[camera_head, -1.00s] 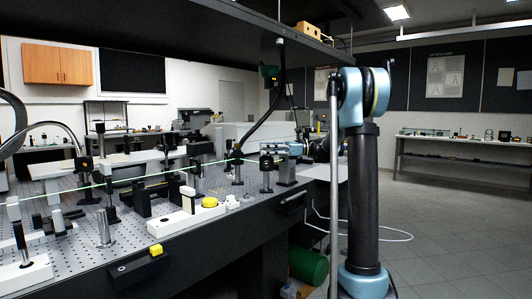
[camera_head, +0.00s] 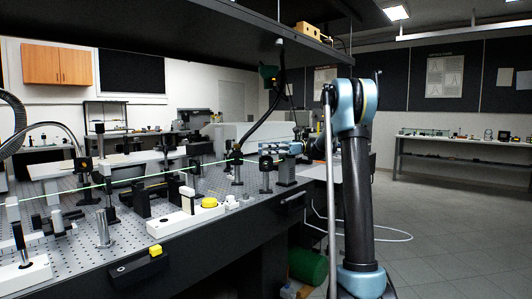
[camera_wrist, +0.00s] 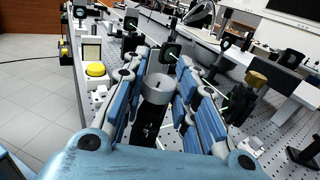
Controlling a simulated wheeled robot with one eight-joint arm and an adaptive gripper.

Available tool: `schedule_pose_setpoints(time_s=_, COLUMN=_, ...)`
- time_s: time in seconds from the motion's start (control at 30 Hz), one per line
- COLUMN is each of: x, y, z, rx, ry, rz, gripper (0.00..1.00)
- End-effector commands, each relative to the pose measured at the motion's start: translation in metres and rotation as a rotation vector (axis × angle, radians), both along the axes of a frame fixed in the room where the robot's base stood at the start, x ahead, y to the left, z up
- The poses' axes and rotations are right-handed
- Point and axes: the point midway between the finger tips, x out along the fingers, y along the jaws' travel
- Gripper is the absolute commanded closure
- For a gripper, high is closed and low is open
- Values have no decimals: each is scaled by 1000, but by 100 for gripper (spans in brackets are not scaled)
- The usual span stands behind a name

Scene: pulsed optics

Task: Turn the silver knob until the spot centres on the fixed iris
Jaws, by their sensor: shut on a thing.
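The silver knob (camera_wrist: 158,88), a pale round cap with a dark slot, sits between the blue-padded fingers of my gripper (camera_wrist: 162,72) in the wrist view. The fingers are shut on its sides. A dark mount shows below the knob. A black square plate (camera_wrist: 170,52) stands just beyond it by the green beam; I cannot tell whether it is the fixed iris. In the head view my gripper (camera_head: 290,148) is small at the right end of the optical table, and the knob is hidden. The spot cannot be made out.
A brass knob (camera_wrist: 257,80) on a dark mount stands right of my gripper. A yellow button (camera_wrist: 95,70) on a white box is to the left. The green beam (camera_head: 150,178) crosses the perforated table (camera_head: 75,258) among several posts and mounts. A dark shelf (camera_head: 215,25) hangs overhead.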

Motion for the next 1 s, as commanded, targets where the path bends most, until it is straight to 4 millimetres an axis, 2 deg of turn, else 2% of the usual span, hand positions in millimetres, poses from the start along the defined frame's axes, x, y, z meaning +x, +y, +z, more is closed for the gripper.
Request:
schedule_pose_setpoints(time_s=0.03, x=4, y=0, z=2, rx=3, ry=0, rz=-9, gripper=71)
schedule_pose_setpoints(time_s=0.1, x=4, y=0, z=2, rx=2, ry=0, rz=-8, gripper=55)
schedule_pose_setpoints(time_s=0.13, x=3, y=0, z=2, rx=2, ry=0, rz=-8, gripper=53)
schedule_pose_setpoints(time_s=0.43, x=1, y=0, z=1, rx=1, ry=-1, rz=-4, gripper=53)
schedule_pose_setpoints(time_s=0.57, x=1, y=0, z=8, rx=1, ry=-1, rz=-3, gripper=53)
schedule_pose_setpoints(time_s=1.0, x=3, y=0, z=78, rx=1, ry=0, rz=-4, gripper=53)
